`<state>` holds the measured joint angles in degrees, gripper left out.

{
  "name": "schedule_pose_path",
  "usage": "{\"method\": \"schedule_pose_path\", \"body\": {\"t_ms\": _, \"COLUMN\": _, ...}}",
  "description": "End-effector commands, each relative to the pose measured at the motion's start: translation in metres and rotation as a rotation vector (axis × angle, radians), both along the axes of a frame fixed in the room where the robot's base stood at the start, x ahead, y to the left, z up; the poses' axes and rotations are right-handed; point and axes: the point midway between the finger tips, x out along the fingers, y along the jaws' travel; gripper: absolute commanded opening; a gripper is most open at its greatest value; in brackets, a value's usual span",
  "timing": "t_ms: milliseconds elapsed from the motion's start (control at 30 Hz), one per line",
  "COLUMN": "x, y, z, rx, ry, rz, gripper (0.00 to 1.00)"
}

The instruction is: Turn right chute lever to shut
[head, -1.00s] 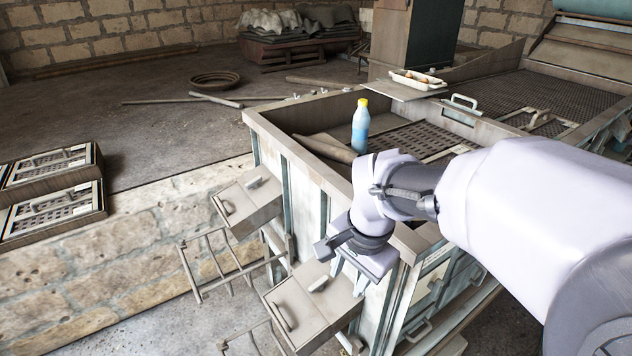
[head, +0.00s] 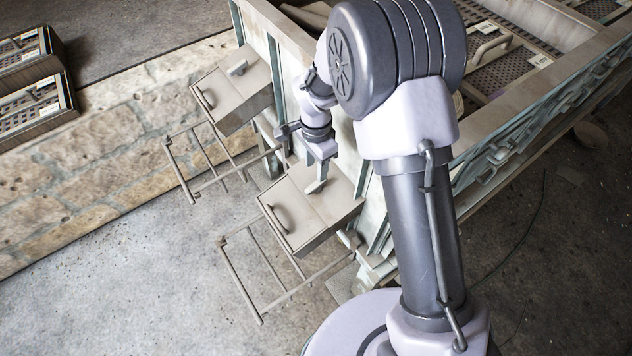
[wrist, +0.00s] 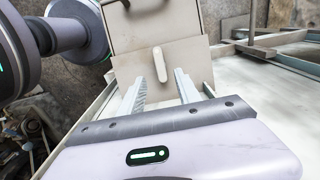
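The right chute (head: 306,212) is a beige box sticking out from the side of the machine. Its lever (head: 317,187) is a short pale bar on the chute's top face. The lever also shows in the wrist view (wrist: 160,62), running nearly along the direction of my fingers. My gripper (head: 324,168) is close to the lever, on its machine side. In the wrist view my gripper (wrist: 161,76) is open, with the lever visible between and just beyond the two fingertips. No contact with the lever is clear.
The left chute (head: 236,88) has a similar lever (head: 238,68). Dark curved handles sit on both chute fronts. Thin metal frames (head: 265,278) stick out below the chutes. The concrete floor (head: 130,290) is clear at lower left. Stacked trays (head: 35,105) stand at far left.

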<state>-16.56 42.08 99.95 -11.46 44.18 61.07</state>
Motion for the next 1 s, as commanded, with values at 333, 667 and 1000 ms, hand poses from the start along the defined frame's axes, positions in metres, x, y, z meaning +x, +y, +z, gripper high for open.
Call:
{"method": "schedule_pose_path", "body": {"t_ms": 333, "x": 0.000, "y": 0.000, "z": -0.071, "rx": 0.000, "ry": 0.000, "rz": 0.000, "gripper": 0.40}}
{"method": "schedule_pose_path", "body": {"t_ms": 667, "x": 0.000, "y": 0.000, "z": -0.079, "rx": 0.001, "ry": -0.001, "rz": 0.000, "gripper": 0.40}}
{"method": "schedule_pose_path", "body": {"t_ms": 1000, "x": 0.000, "y": 0.000, "z": -0.078, "rx": 0.001, "ry": -0.001, "rz": 0.000, "gripper": 0.00}}
